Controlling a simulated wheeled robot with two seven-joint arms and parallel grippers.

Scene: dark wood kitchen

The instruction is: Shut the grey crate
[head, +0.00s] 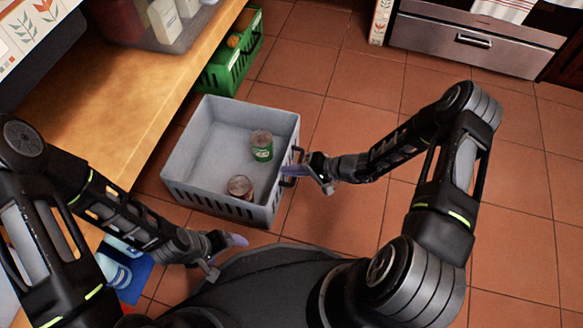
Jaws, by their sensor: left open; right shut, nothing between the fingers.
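The grey crate (183,160) stands on the tiled floor in the middle of the head view, and its top is open. Inside it are a green can (262,146), standing near the right wall, and a brownish can (240,187) near the front wall. My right gripper (297,170) is shut and empty at the crate's right wall, beside a dark handle (287,182). I cannot tell whether it touches the crate. My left gripper (226,254) is open and empty, in front of the crate's near side in the picture and apart from it.
A wooden counter (105,115) runs along the left, close to the crate. A green crate (232,66) with orange things inside stands behind. An oven drawer (475,42) is at the back right. Blue and white items (122,270) lie at lower left. The floor (345,125) right of the crate is clear.

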